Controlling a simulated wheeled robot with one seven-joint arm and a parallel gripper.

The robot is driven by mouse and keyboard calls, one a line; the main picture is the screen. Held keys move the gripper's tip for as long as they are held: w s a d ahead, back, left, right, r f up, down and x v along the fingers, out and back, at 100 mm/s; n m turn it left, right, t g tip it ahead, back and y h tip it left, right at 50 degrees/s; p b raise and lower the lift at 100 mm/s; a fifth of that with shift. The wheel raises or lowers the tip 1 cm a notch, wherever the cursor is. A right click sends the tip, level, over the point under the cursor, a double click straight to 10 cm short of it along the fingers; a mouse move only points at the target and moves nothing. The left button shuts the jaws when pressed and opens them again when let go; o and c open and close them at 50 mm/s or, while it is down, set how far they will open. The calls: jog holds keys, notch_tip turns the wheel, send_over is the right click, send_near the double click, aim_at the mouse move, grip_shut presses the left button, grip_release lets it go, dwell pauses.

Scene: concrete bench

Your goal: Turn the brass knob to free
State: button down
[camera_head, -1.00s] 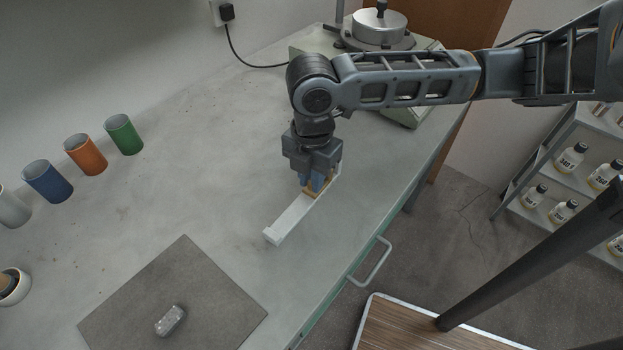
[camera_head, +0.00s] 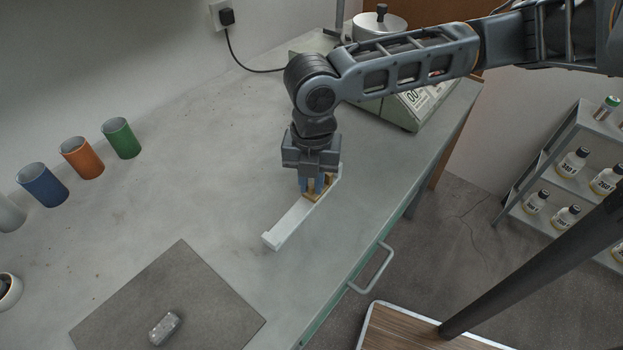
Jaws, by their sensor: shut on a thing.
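The brass knob (camera_head: 320,191) sits on a long white bar-shaped base (camera_head: 290,226) that lies at a slant on the bench. My gripper (camera_head: 316,188) points down over the far part of the base, with its blue fingertips shut on the brass knob. The fingers hide part of the knob, and I cannot read any marking for free or how far the knob is turned.
Blue (camera_head: 42,184), orange (camera_head: 82,158) and green (camera_head: 121,138) cups stand at the left. A grey mat (camera_head: 215,300) with a small clear object (camera_head: 165,328) lies in front. A green-grey device (camera_head: 405,108) stands behind my arm. The bench's right edge has a handle (camera_head: 372,268).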

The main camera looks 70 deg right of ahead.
aim_at(312, 186)
jog(key=c, duration=1.1)
grip_release()
jog(key=shift+o, duration=0.2)
notch_tip(312, 186, up, 8)
jog(key=shift+f, duration=0.1)
